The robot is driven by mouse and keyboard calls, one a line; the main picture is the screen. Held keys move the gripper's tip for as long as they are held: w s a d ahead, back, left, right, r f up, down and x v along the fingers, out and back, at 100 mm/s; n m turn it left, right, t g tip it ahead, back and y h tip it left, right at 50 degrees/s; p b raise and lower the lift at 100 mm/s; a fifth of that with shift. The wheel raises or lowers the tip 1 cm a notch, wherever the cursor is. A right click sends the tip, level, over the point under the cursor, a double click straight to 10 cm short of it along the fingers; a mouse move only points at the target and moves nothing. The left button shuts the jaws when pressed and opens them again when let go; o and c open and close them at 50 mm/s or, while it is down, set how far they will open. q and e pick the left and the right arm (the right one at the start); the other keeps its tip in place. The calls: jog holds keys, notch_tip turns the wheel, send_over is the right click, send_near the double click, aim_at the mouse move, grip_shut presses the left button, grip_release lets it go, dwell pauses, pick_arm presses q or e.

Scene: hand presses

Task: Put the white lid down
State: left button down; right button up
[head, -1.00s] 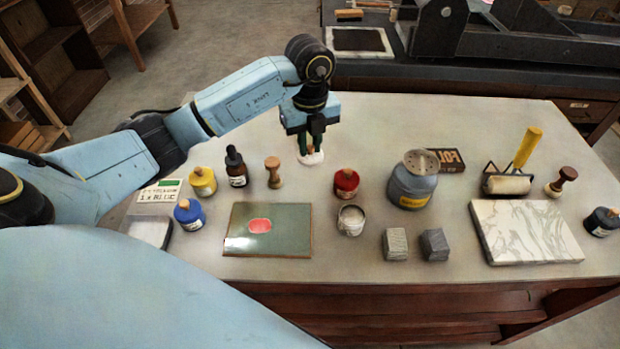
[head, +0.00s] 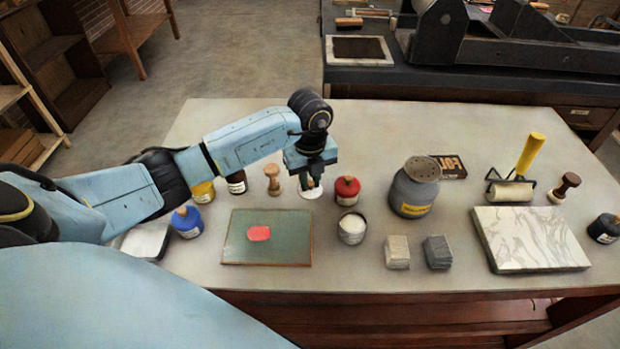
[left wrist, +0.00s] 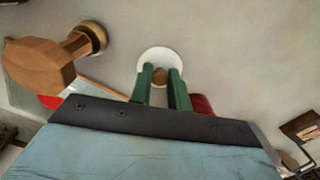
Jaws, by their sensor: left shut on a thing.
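The white lid (head: 311,193) is a small white disc with a brown knob, just left of the red-capped bottle in the head view. It also shows in the left wrist view (left wrist: 159,54). My left gripper (head: 310,182) is shut on the lid's knob, its green fingers (left wrist: 160,85) on either side of it. The lid is at or very close to the table top; I cannot tell if it touches. A white-filled open jar (head: 352,227) stands in front of it to the right. My right gripper is not in view.
The red bottle (head: 347,190) is close on the lid's right, and a wooden stamp (head: 272,180) stands on its left. A green slab with a red patch (head: 285,250) lies in front. The table (head: 400,130) is clear behind the lid.

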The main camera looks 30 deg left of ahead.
aim_at(310, 182)
pick_arm(q)
jog(key=c, duration=1.3)
grip_release()
jog(key=shift+f, duration=0.1)
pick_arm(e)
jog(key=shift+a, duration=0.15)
pick_arm(q)
jog(key=shift+r, duration=0.2)
jog(key=shift+r+p, duration=0.85)
jog(key=shift+r, duration=5.15)
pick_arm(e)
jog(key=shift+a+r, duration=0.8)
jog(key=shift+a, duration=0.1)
